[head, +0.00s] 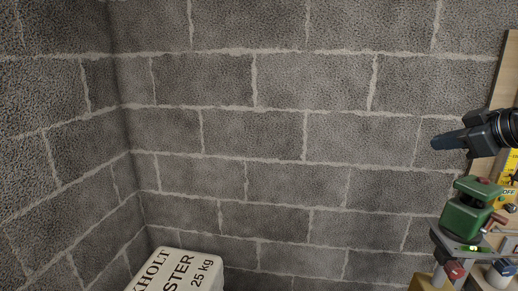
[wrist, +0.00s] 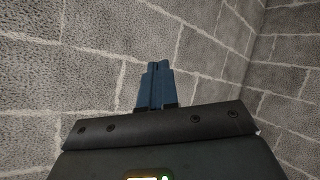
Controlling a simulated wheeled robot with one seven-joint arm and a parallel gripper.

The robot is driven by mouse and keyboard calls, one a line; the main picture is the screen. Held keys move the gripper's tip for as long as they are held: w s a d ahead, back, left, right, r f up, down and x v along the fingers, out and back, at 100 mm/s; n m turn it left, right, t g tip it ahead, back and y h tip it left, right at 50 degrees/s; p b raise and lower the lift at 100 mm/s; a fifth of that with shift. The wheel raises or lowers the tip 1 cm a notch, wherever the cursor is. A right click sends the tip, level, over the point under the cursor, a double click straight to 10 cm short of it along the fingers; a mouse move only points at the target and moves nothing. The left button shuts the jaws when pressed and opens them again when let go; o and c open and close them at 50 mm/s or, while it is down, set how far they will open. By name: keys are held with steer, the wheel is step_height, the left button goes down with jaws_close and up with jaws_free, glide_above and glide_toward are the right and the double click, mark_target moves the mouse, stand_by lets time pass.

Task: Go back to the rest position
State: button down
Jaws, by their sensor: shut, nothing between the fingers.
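My gripper (wrist: 157,70) shows in the wrist view, its two blue fingers pressed together with nothing between them, pointing at a bare grey block wall. In the head view my gripper (head: 435,143) is at the right edge, its blue fingers pointing left, above and in front of a green device. No task object is in its grasp.
A grey block wall (head: 280,130) with a corner at left fills the head view. A white sack or box marked 25 kg (head: 185,270) stands at the bottom. A green device (head: 468,215) sits on a grey stand at right, beside a wooden board (head: 505,70). The middle is clear.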

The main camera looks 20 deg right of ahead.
steer(key=w+a+f+m+t+y, duration=0.1)
steer(key=w+a+f+m+t, duration=0.15)
steer(key=a, duration=0.45)
steer(key=w+a+f+m+t, duration=0.1)
steer(key=w+a+f+t, duration=0.2)
steer(key=a, duration=0.4)
steer(key=s+a+f+m+h, duration=0.1)
steer(key=s+a+f+m, duration=0.45)
steer(key=a+f, duration=0.7)
steer(key=s+a+f+g+h, duration=0.1)
steer(key=s+a+f, duration=0.3)
steer(key=s, duration=0.5)
steer(key=s+a+f+g, duration=0.1)
steer(key=s+a+f, duration=0.35)
steer(key=s, duration=0.35)
steer(key=s+r+n+y, duration=0.1)
steer(key=s+r+n, duration=0.2)
steer(key=s, duration=1.4)
steer(key=shift+s+a+n+g+y, duration=0.25)
steer(key=shift+n+g+y, duration=0.2)
steer(key=shift+n, duration=0.45)
